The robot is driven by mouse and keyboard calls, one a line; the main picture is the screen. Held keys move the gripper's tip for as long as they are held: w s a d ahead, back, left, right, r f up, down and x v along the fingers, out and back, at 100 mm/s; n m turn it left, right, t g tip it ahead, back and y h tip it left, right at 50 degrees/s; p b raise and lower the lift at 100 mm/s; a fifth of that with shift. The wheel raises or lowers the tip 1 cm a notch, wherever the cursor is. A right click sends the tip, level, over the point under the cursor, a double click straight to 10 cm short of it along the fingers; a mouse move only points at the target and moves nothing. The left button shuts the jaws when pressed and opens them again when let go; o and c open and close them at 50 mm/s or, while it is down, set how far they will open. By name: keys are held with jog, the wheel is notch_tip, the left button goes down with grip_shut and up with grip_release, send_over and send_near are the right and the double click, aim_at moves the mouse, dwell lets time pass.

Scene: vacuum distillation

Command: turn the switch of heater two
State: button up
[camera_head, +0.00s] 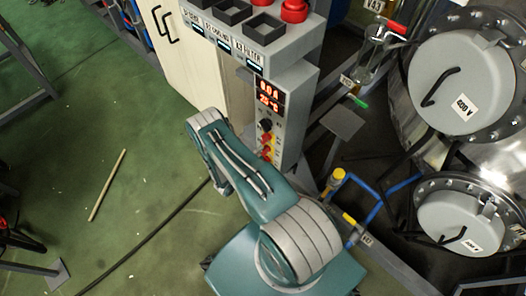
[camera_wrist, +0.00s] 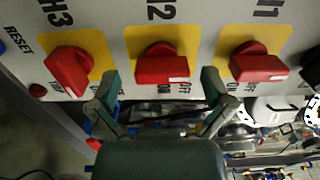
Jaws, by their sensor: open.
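In the wrist view, the red switch marked H2 (camera_wrist: 162,64) sits on a yellow plate on a grey panel (camera_wrist: 112,22). OFF and ON labels show below it. My gripper (camera_wrist: 160,80) is open, with one finger to each side of the H2 switch; whether either finger touches it I cannot tell. Similar red switches stand at the left, H3 (camera_wrist: 68,70), and right, H1 (camera_wrist: 258,64). In the head view my arm reaches toward the control cabinet (camera_head: 292,105), and my gripper cannot be made out there.
In the head view, a red display (camera_head: 269,93) glows on the cabinet above small knobs. Steel vessels with grey round lids (camera_head: 458,85) and blue piping (camera_head: 378,205) stand at the right. A stick (camera_head: 107,185) lies on the mostly open green floor at the left.

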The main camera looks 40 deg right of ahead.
jog(key=a, duration=1)
jog(key=shift+s+a, duration=0.35)
jog(key=shift+s, duration=0.05)
jog(key=shift+w, duration=0.1)
jog(key=w+a+r+m+g+y, duration=0.2)
jog(key=r+m+g+y, duration=0.15)
jog(key=r+m, duration=0.95)
jog(key=w+a+r+m+g+y, duration=0.15)
jog(key=r+m+y, duration=0.45)
jog(key=r, duration=1.3)
jog(key=s+a+r+m+t+y, duration=0.4)
jog(key=s+r+m, duration=0.4)
jog(key=r, duration=0.3)
jog(key=s+a+r+m+t+y, duration=0.4)
jog(key=s+r+m+t, duration=0.1)
jog(key=s+r+m, duration=0.4)
notch_tip(320, 180, up, 2)
jog(key=shift+a+r+m, duration=0.1)
jog(key=shift+a+m, duration=0.15)
jog(key=shift+m, duration=0.25)
